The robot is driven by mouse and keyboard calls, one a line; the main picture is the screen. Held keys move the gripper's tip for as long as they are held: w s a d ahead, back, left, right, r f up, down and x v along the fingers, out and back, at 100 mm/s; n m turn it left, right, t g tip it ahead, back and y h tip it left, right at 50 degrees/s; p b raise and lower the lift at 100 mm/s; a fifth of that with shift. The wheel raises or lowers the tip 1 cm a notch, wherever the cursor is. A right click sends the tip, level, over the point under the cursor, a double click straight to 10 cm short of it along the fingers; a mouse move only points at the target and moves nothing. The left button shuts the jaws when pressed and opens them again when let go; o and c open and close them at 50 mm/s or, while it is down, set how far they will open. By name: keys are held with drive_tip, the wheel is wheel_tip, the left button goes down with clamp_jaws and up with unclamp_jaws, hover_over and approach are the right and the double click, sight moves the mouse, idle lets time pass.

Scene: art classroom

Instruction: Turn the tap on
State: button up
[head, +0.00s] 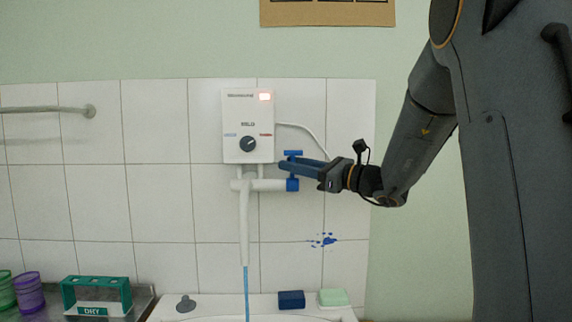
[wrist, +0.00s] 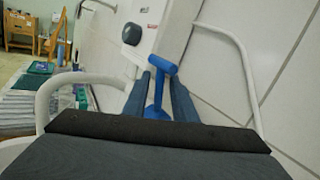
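The tap is a white fitting (head: 262,185) under a white water heater (head: 248,115) on the tiled wall, with a long white spout (head: 244,225) pointing down. A thin blue stream (head: 246,290) runs down from the spout's end. The tap's blue handle (head: 292,154) is at the right end of the fitting. My gripper (head: 283,166) reaches in from the right at the handle. In the wrist view the T-shaped blue handle (wrist: 162,66) has its stem between my two fingers (wrist: 162,80), which are apart with small gaps beside the stem.
A blue block (head: 291,300) and a pale green block (head: 333,297) lie on the basin's back edge. A green holder (head: 97,294) and a purple cup (head: 29,292) stand at the lower left. A wall rail (head: 45,110) is further left. A white cable hangs beside the heater.

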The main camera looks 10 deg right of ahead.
drive_tip(key=shift+a, duration=0.1)
drive_tip(key=r+b+v, duration=0.1)
drive_tip(key=v, duration=0.6)
drive_tip(key=shift+s+d+f, duration=0.25)
drive_tip(key=shift+d+f, duration=0.15)
drive_tip(key=shift+f, duration=0.05)
drive_tip(key=s+a+f+n+g+h, duration=0.2)
drive_tip(key=s+a+f+n+g, duration=0.4)
drive_tip(key=f, duration=0.5)
drive_tip(key=s+a+f+n+g+h, duration=0.25)
drive_tip(key=s+a+f+g, duration=0.35)
drive_tip(key=f, duration=0.5)
drive_tip(key=shift+s+d+f+n+g+h, duration=0.3)
drive_tip(key=shift+s+d+f+n+h, duration=0.5)
drive_tip(key=shift+s+f+n+h, duration=1.25)
drive_tip(key=shift+s+d+f+n+g+h, duration=0.3)
drive_tip(key=shift+s+d+f+n+h, duration=0.65)
drive_tip(key=shift+s+f+n, duration=2.05)
drive_tip(key=shift+s+d+f+n+g+h, duration=0.3)
drive_tip(key=shift+s+d+f+n+h, duration=0.4)
drive_tip(key=shift+s+f+n+h, duration=1.7)
